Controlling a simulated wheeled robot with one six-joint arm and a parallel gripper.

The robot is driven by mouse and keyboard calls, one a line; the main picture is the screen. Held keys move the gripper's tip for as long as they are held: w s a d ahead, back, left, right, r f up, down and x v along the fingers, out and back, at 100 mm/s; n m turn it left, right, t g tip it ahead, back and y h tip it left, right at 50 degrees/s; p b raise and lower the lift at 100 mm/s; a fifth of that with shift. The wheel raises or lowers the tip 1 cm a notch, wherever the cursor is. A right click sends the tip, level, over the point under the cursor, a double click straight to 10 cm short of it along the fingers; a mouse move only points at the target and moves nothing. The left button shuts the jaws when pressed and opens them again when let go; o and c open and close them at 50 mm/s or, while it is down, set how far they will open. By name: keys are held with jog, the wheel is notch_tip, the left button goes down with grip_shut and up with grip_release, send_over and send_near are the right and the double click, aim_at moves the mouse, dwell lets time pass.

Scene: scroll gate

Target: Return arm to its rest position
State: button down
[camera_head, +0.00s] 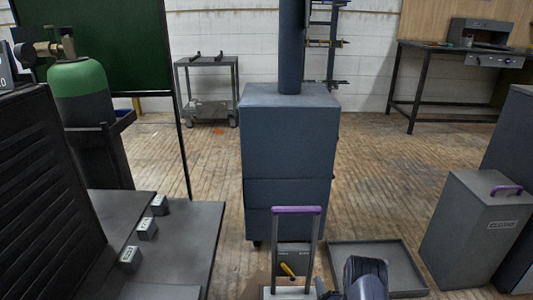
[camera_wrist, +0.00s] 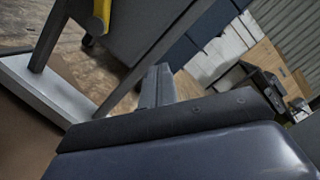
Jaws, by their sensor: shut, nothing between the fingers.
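My gripper (camera_wrist: 158,80) shows in the wrist view as dark fingers reaching up from the wide dark body at the bottom. The fingers are together, with nothing seen between them. In the head view, part of my arm shows at the bottom edge, right of an upright frame with a purple top bar (camera_head: 297,210). In the wrist view, a grey post of a frame (camera_wrist: 46,35) on a pale base (camera_wrist: 48,90) stands left of my fingers. A yellow part (camera_wrist: 101,14) shows above them. I cannot tell whether my gripper touches the frame.
A blue-grey cabinet (camera_head: 288,140) with a column stands behind the frame. A flat grey tray (camera_head: 408,262) lies on the floor to the right, beside a grey bin (camera_head: 478,235). Labelled blocks (camera_head: 147,229) sit on a dark platform at left. Open wooden floor lies between.

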jog(key=r+p+v, duration=0.1)
jog(key=p+v, duration=0.1)
jog(key=v, duration=0.5)
jog(key=shift+s+f, duration=0.4)
jog(key=shift+f, duration=0.05)
jog(key=shift+w, duration=0.1)
